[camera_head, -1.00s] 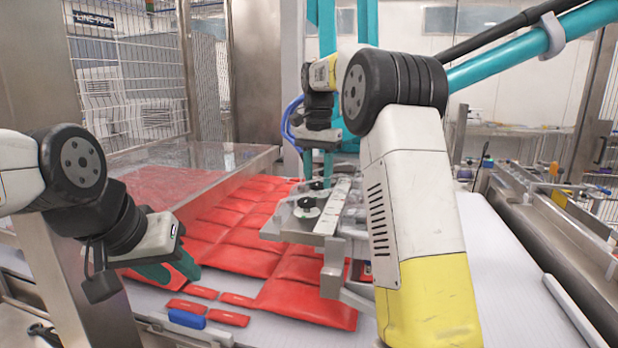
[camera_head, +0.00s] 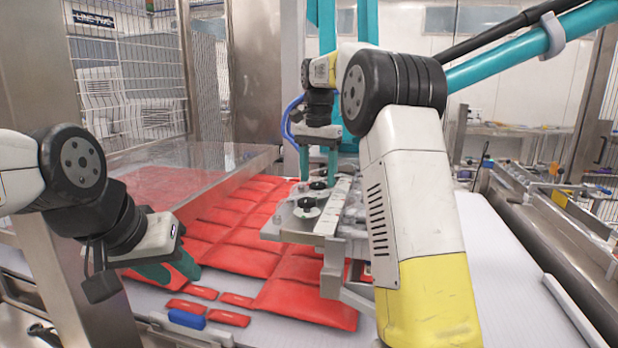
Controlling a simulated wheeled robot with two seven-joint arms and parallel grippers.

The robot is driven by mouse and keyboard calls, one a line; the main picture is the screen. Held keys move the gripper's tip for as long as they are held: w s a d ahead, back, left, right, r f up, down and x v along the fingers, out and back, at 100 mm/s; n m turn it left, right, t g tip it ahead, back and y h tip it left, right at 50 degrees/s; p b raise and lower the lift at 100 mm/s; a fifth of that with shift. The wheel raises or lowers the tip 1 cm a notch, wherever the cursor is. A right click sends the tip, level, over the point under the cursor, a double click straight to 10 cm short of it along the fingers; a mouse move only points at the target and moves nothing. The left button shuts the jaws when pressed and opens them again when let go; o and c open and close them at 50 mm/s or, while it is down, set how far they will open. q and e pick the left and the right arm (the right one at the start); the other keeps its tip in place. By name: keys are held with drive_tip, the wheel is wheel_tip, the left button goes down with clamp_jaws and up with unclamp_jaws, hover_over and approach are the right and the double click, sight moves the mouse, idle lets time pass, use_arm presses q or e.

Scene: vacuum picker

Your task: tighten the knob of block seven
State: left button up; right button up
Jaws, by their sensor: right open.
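A metal picker head (camera_head: 330,215) carries a row of blocks with dark round knobs. One knob (camera_head: 318,185) lies just below my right gripper (camera_head: 319,174). Another knob (camera_head: 306,203) sits nearer, on a pale disc. The block numbers are too small to read, so I cannot tell which is block seven. My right gripper points down, its teal fingers apart above or around the far knob; contact is unclear. My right forearm hides the right part of the head. My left gripper (camera_head: 180,270) is low at the left over the red packs; its finger gap is not clear.
Red packs (camera_head: 240,260) cover the white conveyor (camera_head: 500,260) under the head. A clear cover (camera_head: 190,165) stands behind my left gripper. A blue piece (camera_head: 187,319) is at the front edge. A metal rail (camera_head: 560,225) runs along the right.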

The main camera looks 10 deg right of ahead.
sight(318, 183)
wheel_tip(318, 183, up, 6)
drive_tip(key=shift+r, duration=0.45)
drive_tip(key=shift+r, duration=0.1)
drive_tip(key=s+d+n+t+y, duration=0.1)
drive_tip(key=s+n+t, duration=0.1)
drive_tip(key=s, duration=0.6)
drive_tip(key=s+d+n+t+y, duration=0.1)
drive_tip(key=s+d+n, duration=0.1)
drive_tip(key=s, duration=0.6)
drive_tip(key=s+a+f+n+t, duration=0.2)
drive_tip(key=s+f+n+t, duration=0.1)
drive_tip(key=s+f, duration=0.8)
drive_tip(key=s, duration=0.3)
drive_tip(key=shift+s+f+n, duration=0.25)
drive_tip(key=shift+s+n, duration=0.15)
drive_tip(key=shift+a, duration=0.1)
